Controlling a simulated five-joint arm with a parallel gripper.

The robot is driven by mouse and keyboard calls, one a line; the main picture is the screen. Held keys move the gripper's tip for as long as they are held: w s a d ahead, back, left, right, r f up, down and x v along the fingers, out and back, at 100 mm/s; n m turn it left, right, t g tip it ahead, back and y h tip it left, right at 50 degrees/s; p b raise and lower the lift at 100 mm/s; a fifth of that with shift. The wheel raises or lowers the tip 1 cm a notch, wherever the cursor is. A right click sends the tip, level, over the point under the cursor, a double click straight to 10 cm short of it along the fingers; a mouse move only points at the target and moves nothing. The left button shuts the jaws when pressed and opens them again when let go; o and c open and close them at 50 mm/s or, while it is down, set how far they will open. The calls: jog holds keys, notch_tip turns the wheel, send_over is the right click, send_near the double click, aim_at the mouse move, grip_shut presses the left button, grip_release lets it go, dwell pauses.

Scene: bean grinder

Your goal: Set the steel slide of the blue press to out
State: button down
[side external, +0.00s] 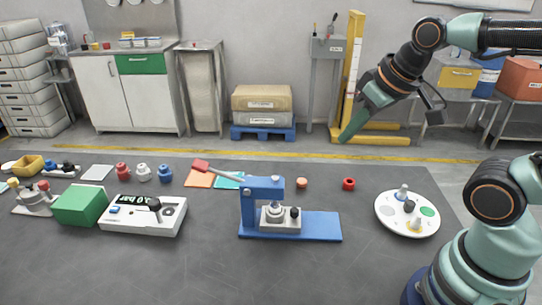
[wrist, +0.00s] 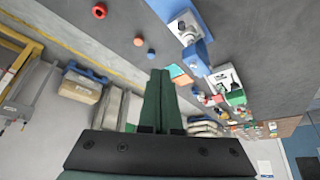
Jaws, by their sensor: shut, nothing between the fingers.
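The blue press (side external: 265,190) stands on the middle of the dark table, with a red-tipped lever (side external: 201,165) angled up to the left. Its steel slide (side external: 281,220), a grey block with a small black knob (side external: 294,212), sits on the blue base under the press head. I cannot tell exactly how far the slide stands in or out. The press also shows at the top of the wrist view (wrist: 198,56). My gripper (side external: 345,138) is shut and empty, raised well above and behind the press, to its right. Its green fingers (wrist: 160,78) are together in the wrist view.
A round white tray (side external: 385,225) with small pieces stands right of the press. A red ring (side external: 348,184) and an orange piece (side external: 301,183) lie behind it. The table in front is clear.

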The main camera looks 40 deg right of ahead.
jog(key=c, duration=0.7)
grip_release()
jog(key=shift+w+m, duration=0.1)
jog(key=shift+m, duration=0.2)
jog(key=m+g, duration=0.6)
jog(key=m, duration=1.8)
send_over(295, 210)
notch_tip(295, 210, down, 10)
notch_tip(295, 210, down, 11)
jog(key=shift+r, duration=0.1)
grip_shut()
